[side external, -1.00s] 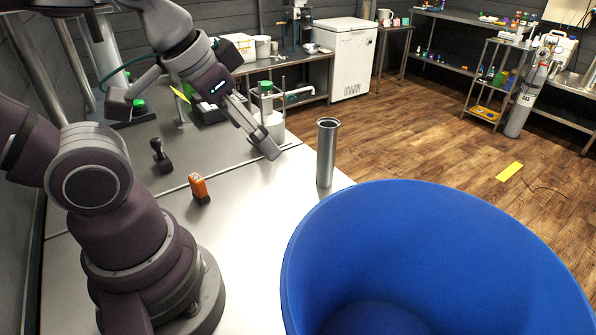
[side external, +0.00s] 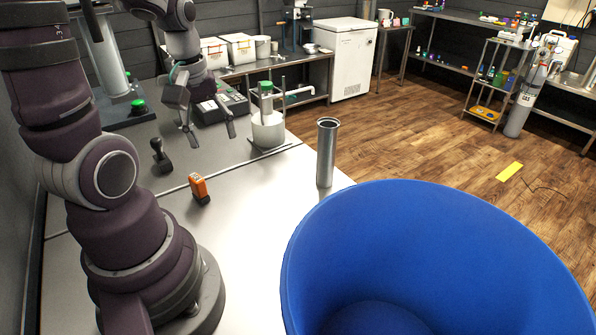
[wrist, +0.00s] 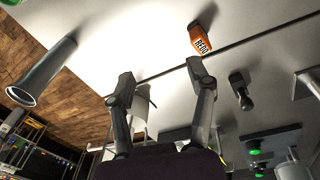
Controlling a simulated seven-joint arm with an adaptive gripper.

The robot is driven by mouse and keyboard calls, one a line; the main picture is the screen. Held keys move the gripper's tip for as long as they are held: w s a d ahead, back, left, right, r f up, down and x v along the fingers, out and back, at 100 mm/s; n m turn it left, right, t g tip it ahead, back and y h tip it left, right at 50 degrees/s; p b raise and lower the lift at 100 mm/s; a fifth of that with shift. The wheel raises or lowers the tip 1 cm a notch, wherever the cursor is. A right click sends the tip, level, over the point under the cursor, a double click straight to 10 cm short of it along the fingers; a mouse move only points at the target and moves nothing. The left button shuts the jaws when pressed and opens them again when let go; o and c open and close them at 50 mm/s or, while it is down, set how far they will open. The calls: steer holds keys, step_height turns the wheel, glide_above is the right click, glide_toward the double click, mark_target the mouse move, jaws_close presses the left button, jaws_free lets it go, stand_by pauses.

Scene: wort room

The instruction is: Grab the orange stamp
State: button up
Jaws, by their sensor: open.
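The orange stamp (side external: 199,187) stands on the pale bench top near my base in the side view. In the wrist view the orange stamp (wrist: 203,34) shows dark lettering on a white face and lies beyond my fingertips, near the top. My gripper (side external: 212,140) is open and empty, with its fingers pointing down above the back part of the bench. In the wrist view my gripper (wrist: 160,78) has its two fingers well apart. It is clear of the stamp.
A black-handled stamp (side external: 160,156) stands behind the orange one. A metal cylinder (side external: 327,153) stands at the bench's right edge, near a large blue tub (side external: 430,250). A white vessel with a green cap (side external: 267,125) stands near the gripper. The bench around the orange stamp is clear.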

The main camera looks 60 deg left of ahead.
mark_target(196, 177)
steer(key=s+a+f+n, duration=0.1)
steer(key=n, duration=0.1)
steer(key=s+a+f+n+g, duration=0.1)
steer(key=a+f, duration=0.1)
steer(key=s+a+f+n, duration=0.1)
steer(key=s+n, duration=0.1)
steer(key=shift+s+a+f+n+h, duration=0.1)
steer(key=shift+a+f+n+h, duration=0.2)
steer(key=shift+f+h, duration=0.1)
steer(key=f, duration=0.9)
steer(key=shift+w+a+f, duration=0.15)
steer(key=shift+w+a, duration=0.15)
steer(key=shift+w, duration=0.1)
jaws_close()
